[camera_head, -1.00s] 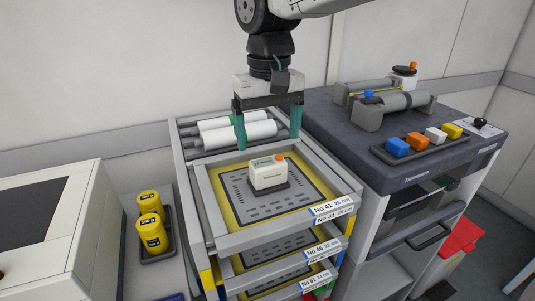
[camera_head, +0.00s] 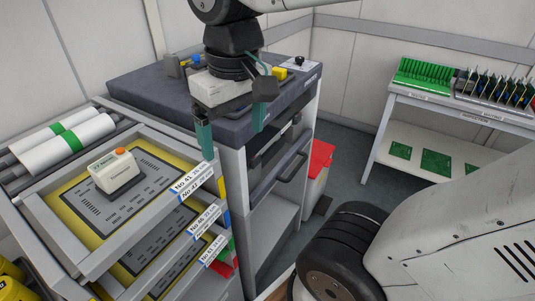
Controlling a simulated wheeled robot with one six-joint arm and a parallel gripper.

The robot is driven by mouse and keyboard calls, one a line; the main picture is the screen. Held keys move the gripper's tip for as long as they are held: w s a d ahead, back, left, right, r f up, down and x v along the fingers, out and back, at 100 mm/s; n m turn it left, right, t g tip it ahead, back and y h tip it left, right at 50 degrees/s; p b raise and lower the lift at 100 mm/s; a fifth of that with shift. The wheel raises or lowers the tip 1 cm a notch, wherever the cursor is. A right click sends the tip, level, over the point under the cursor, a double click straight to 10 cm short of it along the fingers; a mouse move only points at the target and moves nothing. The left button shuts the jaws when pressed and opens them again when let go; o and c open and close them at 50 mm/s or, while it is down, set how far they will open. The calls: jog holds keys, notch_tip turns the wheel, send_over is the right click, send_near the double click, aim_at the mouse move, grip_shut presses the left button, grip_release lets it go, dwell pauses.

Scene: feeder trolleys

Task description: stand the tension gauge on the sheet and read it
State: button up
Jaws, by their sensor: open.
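The tension gauge (camera_head: 115,171), a small cream box with an orange button and a dark base, stands upright on the perforated sheet (camera_head: 103,221) in the top frame of the trolley. The sheet is grey with dark slots and a yellow border. My gripper (camera_head: 232,142) is open and empty, its two green fingers pointing down. It is to the right of the gauge and apart from it, in front of the dark cabinet. The gauge's label is too small to read.
The trolley (camera_head: 150,243) holds several stacked frames with numbered labels. White rolls (camera_head: 62,142) lie behind the sheet. The dark-topped cabinet (camera_head: 145,87) stands beyond. A red bin (camera_head: 319,160) and a rack of green boards (camera_head: 430,76) are to the right, with open floor between.

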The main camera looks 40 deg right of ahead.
jog(key=s+d+f, duration=0.2)
jog(key=s+f, duration=0.2)
jog(key=s, duration=0.1)
jog(key=shift+s+d+m, duration=0.15)
jog(key=shift+d+m, duration=0.25)
